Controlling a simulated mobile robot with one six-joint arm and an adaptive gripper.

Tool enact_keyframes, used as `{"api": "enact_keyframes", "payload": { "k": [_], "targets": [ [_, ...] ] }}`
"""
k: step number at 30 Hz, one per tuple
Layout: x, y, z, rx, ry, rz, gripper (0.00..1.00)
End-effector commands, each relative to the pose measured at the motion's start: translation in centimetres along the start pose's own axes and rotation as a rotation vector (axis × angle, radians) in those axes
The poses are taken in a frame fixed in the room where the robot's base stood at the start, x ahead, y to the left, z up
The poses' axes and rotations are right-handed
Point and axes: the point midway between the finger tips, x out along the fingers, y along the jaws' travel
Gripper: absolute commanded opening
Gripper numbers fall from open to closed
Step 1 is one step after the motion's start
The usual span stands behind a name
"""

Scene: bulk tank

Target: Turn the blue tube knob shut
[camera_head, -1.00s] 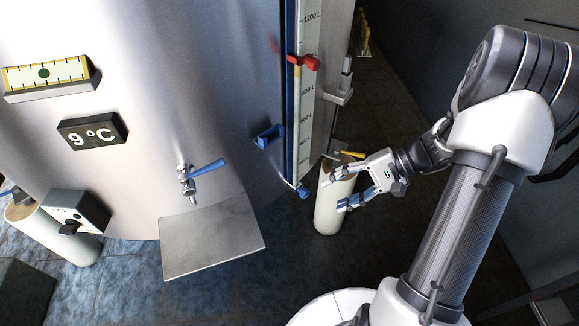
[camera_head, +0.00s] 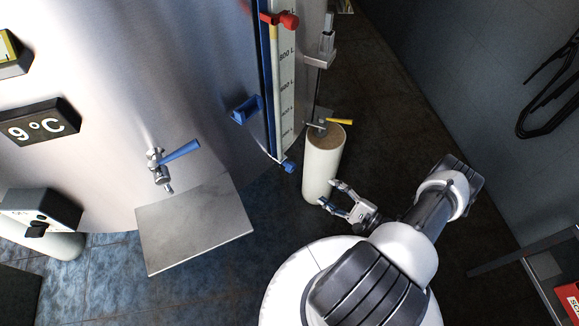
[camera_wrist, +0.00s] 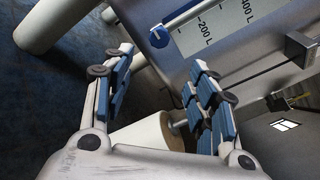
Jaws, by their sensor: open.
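The blue tube knob (camera_head: 289,166) sits at the foot of the clear level tube, beside the volume scale on the tank. It also shows in the wrist view as a round blue knob (camera_wrist: 158,38) at the scale's low end, beyond the fingertips. My gripper (camera_head: 328,192) is open and empty, below and to the right of the knob in the head view, near the white tank leg. In the wrist view my gripper (camera_wrist: 160,58) has its blue-padded fingers spread, apart from the knob. I cannot tell the knob's turn position.
The white tank leg (camera_head: 323,170), with a yellow-handled valve (camera_head: 338,122) near its top, stands close to my fingers. A blue bracket (camera_head: 246,109) juts from the tank. A blue-handled tap (camera_head: 175,155) and metal plate (camera_head: 195,225) are left. Floor right of the leg is open.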

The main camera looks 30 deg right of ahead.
Motion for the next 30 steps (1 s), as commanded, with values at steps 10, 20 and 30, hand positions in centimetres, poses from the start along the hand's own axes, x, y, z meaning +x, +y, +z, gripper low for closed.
{"api": "enact_keyframes", "payload": {
  "k": [10, 20, 30],
  "targets": [
    [7.0, 0.3, 0.1, 0.0, -0.008, 0.009, 0.53],
    [13.8, 0.3, 0.1, 0.0, -0.007, 0.008, 0.53],
    [16.7, 0.1, 0.1, 0.001, -0.003, 0.005, 0.53]
  ]
}}
